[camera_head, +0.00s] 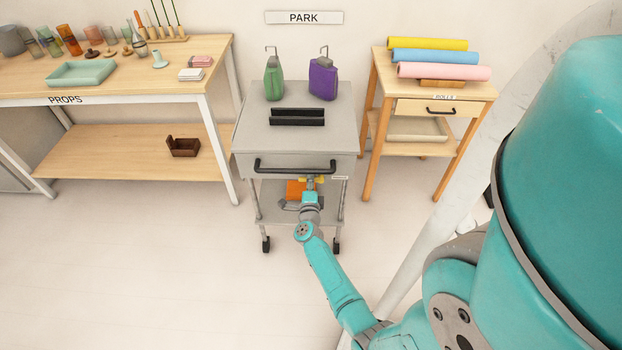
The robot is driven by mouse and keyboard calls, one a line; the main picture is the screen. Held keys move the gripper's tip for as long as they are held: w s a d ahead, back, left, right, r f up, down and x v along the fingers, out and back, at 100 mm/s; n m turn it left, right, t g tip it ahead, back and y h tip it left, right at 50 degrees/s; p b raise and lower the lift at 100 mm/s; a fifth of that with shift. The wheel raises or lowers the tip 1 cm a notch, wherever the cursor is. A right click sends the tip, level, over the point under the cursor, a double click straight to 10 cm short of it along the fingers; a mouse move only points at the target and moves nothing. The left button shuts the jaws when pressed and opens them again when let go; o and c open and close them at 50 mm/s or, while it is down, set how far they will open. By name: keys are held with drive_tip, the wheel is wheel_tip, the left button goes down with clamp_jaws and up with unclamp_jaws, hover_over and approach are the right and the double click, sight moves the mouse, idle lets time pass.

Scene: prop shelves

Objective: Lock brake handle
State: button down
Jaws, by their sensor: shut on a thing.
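The grey cart (252,138) stands against the wall under the PARK sign, with a black bar handle (295,168) across its front. Below that bar, at the right, a small yellow part (319,180) shows at my fingertips; it appears to be the brake handle. My gripper (311,182) reaches in from the front right and is shut on it. The gripper and wrist hide most of the yellow part, and its angle is too small to tell. A small white label (340,177) is at the cart's right front edge.
Green (274,79) and purple (323,79) bottles and a black slotted holder (297,117) are on the cart top. An orange item (295,189) lies below. The props table (130,92) is left, the rolls stand (391,85) right. The front floor is clear.

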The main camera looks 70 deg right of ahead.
drive_tip(key=n, duration=0.1)
drive_tip(key=f+n, duration=0.1)
drive_tip(key=n, duration=0.1)
drive_tip(key=shift+s+f+n, duration=0.1)
drive_tip(key=shift+f+n, duration=0.05)
drive_tip(key=shift+n, duration=0.15)
drive_tip(key=shift+s+f+n, duration=0.1)
drive_tip(key=shift+f+n, duration=0.15)
drive_tip(key=shift+n, duration=0.6)
drive_tip(key=shift+s+f+n, duration=0.1)
drive_tip(key=shift+f+n, duration=0.1)
drive_tip(key=shift+n, duration=0.65)
drive_tip(key=shift+d, duration=0.1)
drive_tip(key=c, duration=1.4)
unclamp_jaws()
drive_tip(key=shift+o, duration=0.2)
drive_tip(key=v, duration=1.2)
drive_tip(key=shift+s+f, duration=0.1)
